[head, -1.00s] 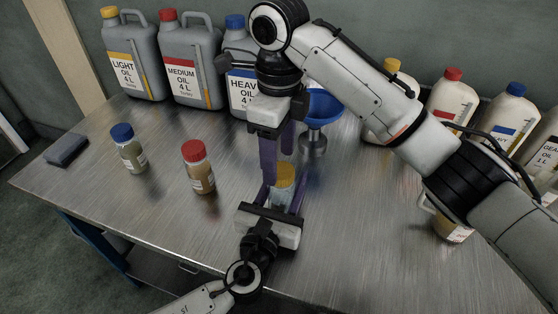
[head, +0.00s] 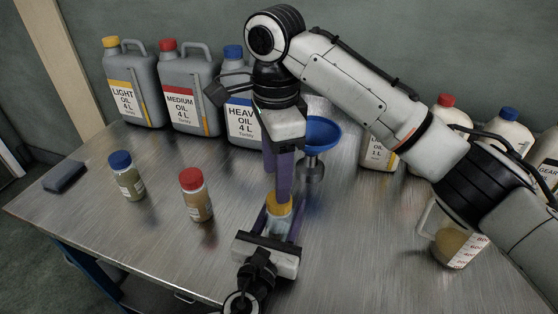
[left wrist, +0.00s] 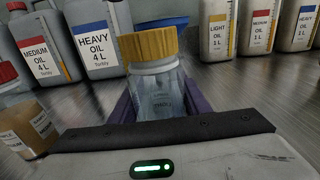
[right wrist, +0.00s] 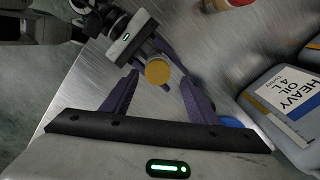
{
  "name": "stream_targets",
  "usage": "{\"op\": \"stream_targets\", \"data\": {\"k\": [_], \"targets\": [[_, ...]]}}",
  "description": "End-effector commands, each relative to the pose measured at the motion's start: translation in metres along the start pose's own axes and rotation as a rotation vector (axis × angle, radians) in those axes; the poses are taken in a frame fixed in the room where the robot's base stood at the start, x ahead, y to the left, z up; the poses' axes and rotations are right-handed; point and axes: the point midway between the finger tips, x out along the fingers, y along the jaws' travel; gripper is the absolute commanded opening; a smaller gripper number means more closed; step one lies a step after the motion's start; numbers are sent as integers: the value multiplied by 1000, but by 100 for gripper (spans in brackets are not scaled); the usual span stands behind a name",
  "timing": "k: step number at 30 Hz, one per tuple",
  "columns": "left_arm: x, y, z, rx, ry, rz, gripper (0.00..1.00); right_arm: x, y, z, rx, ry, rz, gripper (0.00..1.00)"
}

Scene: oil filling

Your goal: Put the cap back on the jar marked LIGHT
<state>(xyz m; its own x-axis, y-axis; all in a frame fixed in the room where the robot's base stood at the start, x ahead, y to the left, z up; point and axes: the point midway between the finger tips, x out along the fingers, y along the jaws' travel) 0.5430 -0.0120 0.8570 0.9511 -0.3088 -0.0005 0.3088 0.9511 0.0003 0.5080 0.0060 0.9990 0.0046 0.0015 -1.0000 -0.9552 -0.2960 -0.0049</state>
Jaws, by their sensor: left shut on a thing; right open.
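My left gripper (head: 280,217) is shut on a clear glass jar (head: 275,226), which stands upright between its purple fingers; in the left wrist view the jar (left wrist: 158,95) looks almost empty and its label cannot be read clearly. A yellow cap (head: 278,204) sits level on the jar's mouth; it also shows in the left wrist view (left wrist: 149,43) and, from above, in the right wrist view (right wrist: 158,71). Whether it is screwed tight cannot be told. My right gripper (head: 277,188) points down just above the cap, its fingers apart and empty.
A blue-capped jar (head: 128,177) and a red-capped jar (head: 196,195) stand to the left. A blue funnel (head: 322,134) stands behind my grippers. Large canisters (head: 195,95) line the back, white bottles (head: 508,128) the right. A measuring jug (head: 455,245) stands right.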

Motion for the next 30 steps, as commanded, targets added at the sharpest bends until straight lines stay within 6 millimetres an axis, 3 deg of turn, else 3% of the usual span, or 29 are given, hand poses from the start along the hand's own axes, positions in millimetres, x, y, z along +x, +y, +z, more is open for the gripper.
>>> {"op": "stream_targets", "data": {"k": [30], "targets": [[0, 0, 0, 0, 1, 0, 0, -18, 1, -2, -2332, 3, 2, 54]]}}
